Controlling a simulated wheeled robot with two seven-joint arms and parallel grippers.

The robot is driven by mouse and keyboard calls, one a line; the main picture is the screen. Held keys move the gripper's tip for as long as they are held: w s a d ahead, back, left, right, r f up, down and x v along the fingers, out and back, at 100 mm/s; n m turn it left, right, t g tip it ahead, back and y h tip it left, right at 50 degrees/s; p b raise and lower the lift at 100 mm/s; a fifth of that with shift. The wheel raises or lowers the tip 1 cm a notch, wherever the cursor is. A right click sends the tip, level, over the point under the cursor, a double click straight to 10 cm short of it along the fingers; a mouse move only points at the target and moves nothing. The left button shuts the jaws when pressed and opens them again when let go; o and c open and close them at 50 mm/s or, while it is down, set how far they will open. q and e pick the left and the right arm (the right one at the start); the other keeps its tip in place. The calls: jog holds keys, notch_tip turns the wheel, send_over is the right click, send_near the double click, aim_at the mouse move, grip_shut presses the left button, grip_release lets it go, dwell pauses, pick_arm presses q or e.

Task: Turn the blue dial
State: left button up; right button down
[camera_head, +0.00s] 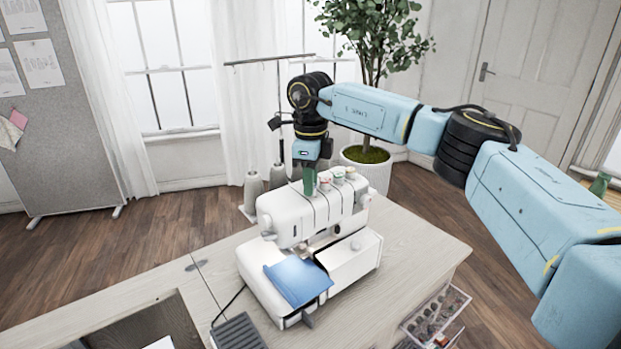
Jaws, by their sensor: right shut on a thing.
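A white sewing machine (300,215) stands on the wooden table. A row of small coloured dials sits along its top, with a green-topped one (324,182) and a red-topped one (338,173) showing to the right of my gripper. My right gripper (309,184) points down at the left end of this row. It is shut at the place of the leftmost dial, which its fingers hide; I take this to be the blue dial, though its colour does not show. My left gripper is out of view.
A potted plant (368,170) is behind the table. The table's right side (420,240) is clear.

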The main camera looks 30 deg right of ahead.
jog(key=shift+r+m+p, duration=0.15)
jog(key=shift+m+p, duration=0.35)
jog(key=m+p, duration=0.2)
jog(key=shift+m, duration=0.3)
jog(key=shift+m+p, duration=0.3)
jog(key=shift+m, duration=0.1)
jog(key=m+p, duration=0.2)
jog(key=m, duration=0.1)
jog(key=shift+m, duration=0.3)
pick_arm(q)
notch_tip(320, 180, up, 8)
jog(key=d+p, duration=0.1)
jog(key=p, duration=0.1)
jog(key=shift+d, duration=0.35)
pick_arm(e)
jog(key=shift+w+m, duration=0.1)
jog(key=shift+m, duration=1.6)
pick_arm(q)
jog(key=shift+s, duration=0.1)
pick_arm(e)
jog(key=shift+d, duration=0.1)
jog(key=c, duration=1.2)
grip_release()
jog(key=shift+c, duration=0.2)
